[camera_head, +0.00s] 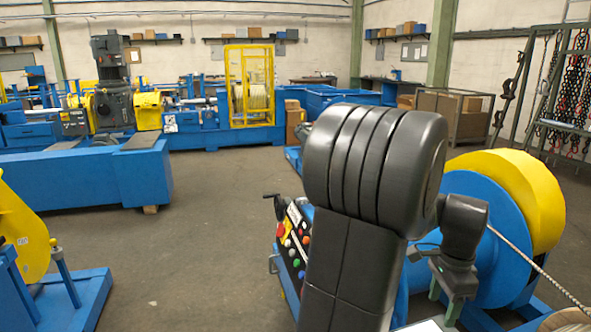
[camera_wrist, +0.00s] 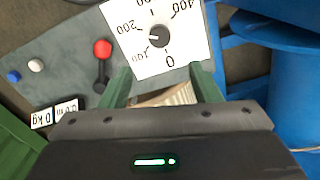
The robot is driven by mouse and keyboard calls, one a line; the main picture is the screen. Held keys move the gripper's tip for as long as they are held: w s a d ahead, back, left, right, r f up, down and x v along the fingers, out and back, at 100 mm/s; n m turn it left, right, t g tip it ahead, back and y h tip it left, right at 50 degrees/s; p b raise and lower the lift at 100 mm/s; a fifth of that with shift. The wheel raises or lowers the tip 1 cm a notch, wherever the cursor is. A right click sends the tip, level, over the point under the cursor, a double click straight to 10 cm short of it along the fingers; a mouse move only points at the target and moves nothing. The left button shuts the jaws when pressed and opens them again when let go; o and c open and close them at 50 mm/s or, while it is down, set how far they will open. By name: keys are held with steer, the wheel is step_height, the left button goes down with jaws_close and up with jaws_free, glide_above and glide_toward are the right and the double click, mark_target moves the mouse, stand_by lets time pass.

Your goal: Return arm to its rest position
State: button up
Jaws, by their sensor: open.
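My arm, dark grey, stands bent in the foreground of the head view, with its forearm folded to the right. My gripper (camera_head: 446,288) hangs from the wrist there, pointing down in front of a blue drum (camera_head: 495,240). In the wrist view my gripper (camera_wrist: 163,82) has two green fingers spread apart, with nothing held between them. Beyond the fingers is a grey panel with a white dial plate (camera_wrist: 185,50) marked 0 to 400. A red-knobbed lever (camera_wrist: 102,50) is left of the fingers. I cannot tell the exact gap to the panel.
A control console (camera_head: 294,240) with coloured buttons stands beside my arm. A yellow wheel (camera_head: 535,195) and a rope (camera_head: 535,262) are close on the right. A blue stand (camera_head: 75,300) is at front left. Blue machines line the back; open floor (camera_head: 215,240) lies left of my arm.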

step_height(320, 180, down, 13)
steer(key=shift+r+b, duration=0.1)
steer(key=shift+b, duration=0.25)
steer(key=shift+f, duration=0.3)
steer(key=n, duration=1)
steer(key=shift+w+n+p, duration=0.1)
steer(key=shift+n+p, duration=0.2)
steer(key=shift+p, duration=0.05)
steer(key=n, duration=0.5)
steer(key=shift+a+p, duration=0.1)
steer(key=shift+p, duration=0.2)
steer(key=n, duration=0.5)
steer(key=shift+n+p, duration=0.35)
steer(key=shift+n, duration=0.05)
steer(key=shift+r, duration=0.1)
